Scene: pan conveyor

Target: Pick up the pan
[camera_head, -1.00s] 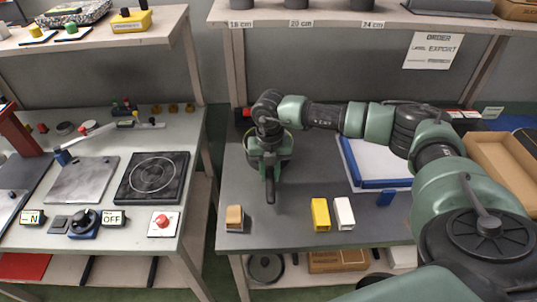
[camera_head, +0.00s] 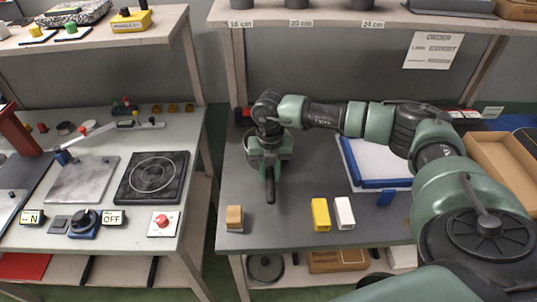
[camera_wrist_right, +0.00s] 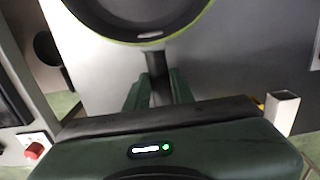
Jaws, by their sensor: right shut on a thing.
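The dark pan has a yellow-green rim and shows in part at the top of the right wrist view (camera_wrist_right: 140,14). Its dark handle (camera_wrist_right: 158,68) runs down from the rim between the two green fingers of my right gripper (camera_wrist_right: 158,88), which is shut on it. In the head view the right gripper (camera_head: 268,158) is over the left part of the grey right-hand table, and the handle end (camera_head: 270,190) points toward the front. The gripper and wrist hide most of the pan there. I cannot tell whether the pan touches the table. My left gripper is out of view.
On the right table (camera_head: 285,225) stand a brown block (camera_head: 235,219), a yellow block (camera_head: 320,214), a white block (camera_head: 344,212) and a blue-edged tray (camera_head: 375,182). A gap separates it from the left bench with a hotplate (camera_head: 153,178) and red button (camera_head: 162,220).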

